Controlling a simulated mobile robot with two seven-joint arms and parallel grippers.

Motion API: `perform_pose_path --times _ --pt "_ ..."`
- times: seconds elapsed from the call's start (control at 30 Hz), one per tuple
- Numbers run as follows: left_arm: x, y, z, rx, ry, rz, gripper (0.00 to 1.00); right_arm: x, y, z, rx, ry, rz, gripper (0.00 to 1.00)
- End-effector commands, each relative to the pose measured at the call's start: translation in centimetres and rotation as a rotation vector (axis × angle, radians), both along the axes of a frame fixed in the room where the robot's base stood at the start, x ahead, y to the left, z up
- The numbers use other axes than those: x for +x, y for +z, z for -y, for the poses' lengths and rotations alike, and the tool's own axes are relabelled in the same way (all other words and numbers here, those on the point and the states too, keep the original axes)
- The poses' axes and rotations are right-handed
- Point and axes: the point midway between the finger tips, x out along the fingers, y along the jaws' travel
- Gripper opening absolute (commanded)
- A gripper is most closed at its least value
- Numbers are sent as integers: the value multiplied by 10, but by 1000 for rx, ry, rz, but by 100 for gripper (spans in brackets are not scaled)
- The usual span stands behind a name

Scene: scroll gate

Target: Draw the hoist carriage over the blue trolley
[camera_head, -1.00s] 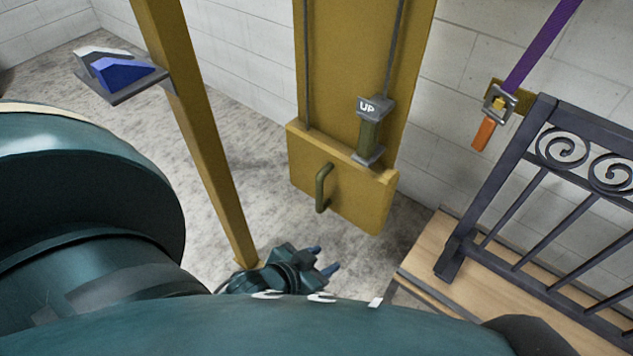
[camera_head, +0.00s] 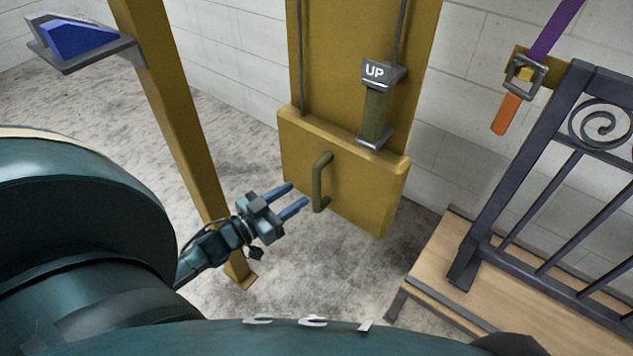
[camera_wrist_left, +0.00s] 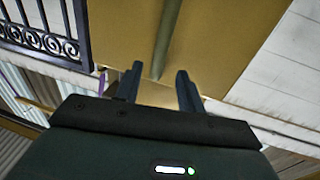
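The hoist carriage appears to be the yellow box (camera_head: 350,196) on the yellow upright panel. An olive bar handle (camera_head: 318,182) is on its front, and an olive grip with a grey "UP" plate (camera_head: 375,74) stands above it. My left gripper (camera_head: 299,195) is open and empty, its fingers pointing at the handle from the left, just short of it. In the left wrist view the olive handle (camera_wrist_left: 167,40) lies ahead, between the lines of the two open fingers (camera_wrist_left: 160,72). I see no clear blue trolley. My right gripper is out of view.
A blue wedge (camera_head: 78,38) sits on a grey shelf on a yellow post (camera_head: 165,100). At right, a dark scrollwork gate (camera_head: 520,180) stands on a wooden platform (camera_head: 440,262). A purple strap (camera_head: 558,30) with an orange end hangs on the wall. Grey floor is clear around the post.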

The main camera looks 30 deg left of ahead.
Motion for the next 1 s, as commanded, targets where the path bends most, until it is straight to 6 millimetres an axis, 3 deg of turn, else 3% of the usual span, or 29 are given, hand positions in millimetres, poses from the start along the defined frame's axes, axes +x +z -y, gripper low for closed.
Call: perform_pose_path --times 0.2,0.4,0.8,1.0 --pt "45 -1 12 -1 0 3 39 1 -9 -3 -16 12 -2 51" --pt "69 -1 19 0 1 1 39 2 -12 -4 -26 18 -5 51" --pt "76 0 22 -1 1 -1 39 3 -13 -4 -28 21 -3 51" --pt "76 0 22 -1 1 -1 24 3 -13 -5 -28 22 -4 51"
